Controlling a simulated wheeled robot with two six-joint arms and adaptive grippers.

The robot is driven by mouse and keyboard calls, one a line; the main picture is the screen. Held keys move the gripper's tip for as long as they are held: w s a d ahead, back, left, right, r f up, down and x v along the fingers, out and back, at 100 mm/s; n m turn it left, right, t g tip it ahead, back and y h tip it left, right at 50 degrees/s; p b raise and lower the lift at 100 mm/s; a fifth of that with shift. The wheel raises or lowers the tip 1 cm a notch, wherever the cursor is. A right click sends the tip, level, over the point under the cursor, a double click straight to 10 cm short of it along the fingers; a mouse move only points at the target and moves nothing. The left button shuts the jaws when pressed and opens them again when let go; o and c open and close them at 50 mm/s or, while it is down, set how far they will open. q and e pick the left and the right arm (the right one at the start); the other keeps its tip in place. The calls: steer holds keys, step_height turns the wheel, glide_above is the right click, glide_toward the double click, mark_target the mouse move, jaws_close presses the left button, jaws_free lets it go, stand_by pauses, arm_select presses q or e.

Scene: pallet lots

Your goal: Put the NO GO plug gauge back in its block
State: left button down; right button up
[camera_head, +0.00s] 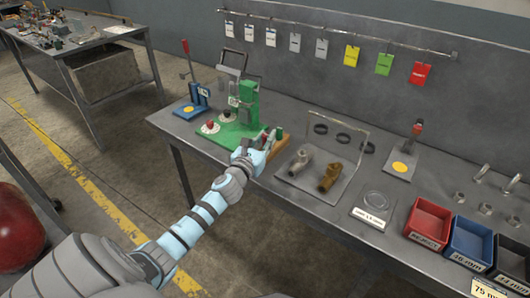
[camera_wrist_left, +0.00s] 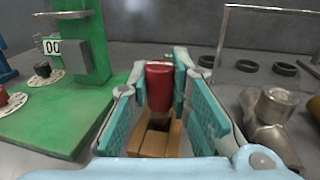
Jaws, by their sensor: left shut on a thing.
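My left gripper (camera_head: 262,142) is at the wooden block (camera_head: 280,149) beside the green fixture. In the left wrist view its two teal-padded fingers (camera_wrist_left: 160,92) are shut on a red-handled plug gauge (camera_wrist_left: 159,80), which I take to be the NO GO gauge. The gauge stands roughly upright between the fingers, over the wooden block (camera_wrist_left: 155,142). A short darker part shows below the red handle. I cannot tell whether its lower end is inside the block. A small green handle (camera_head: 279,133) shows by the block in the head view. My right gripper is not in view.
The green fixture (camera_head: 228,135) stands close on the left. A grey tray with a wire frame (camera_head: 318,185) holding metal fittings (camera_head: 330,178) lies on the right. Red, blue and black bins (camera_head: 430,220) stand farther right. Coloured tags hang from a rail behind.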

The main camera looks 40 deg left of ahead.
arm_select(q)
steer(key=shift+s+f, duration=0.15)
steer(key=shift+f, duration=0.6)
steer(key=shift+s+r, duration=0.1)
steer(key=shift+r, duration=0.1)
steer(key=c, duration=1.9)
jaws_free()
steer(key=o, duration=0.4)
steer(key=shift+w+f, duration=0.15)
steer(key=shift+w, duration=0.2)
steer(key=shift+s, duration=0.1)
steer(key=shift+f+b, duration=0.1)
steer(key=shift+b, duration=0.2)
steer(key=v, duration=1.4)
steer(key=shift+s+d+r, duration=0.2)
steer(key=shift+r, duration=0.1)
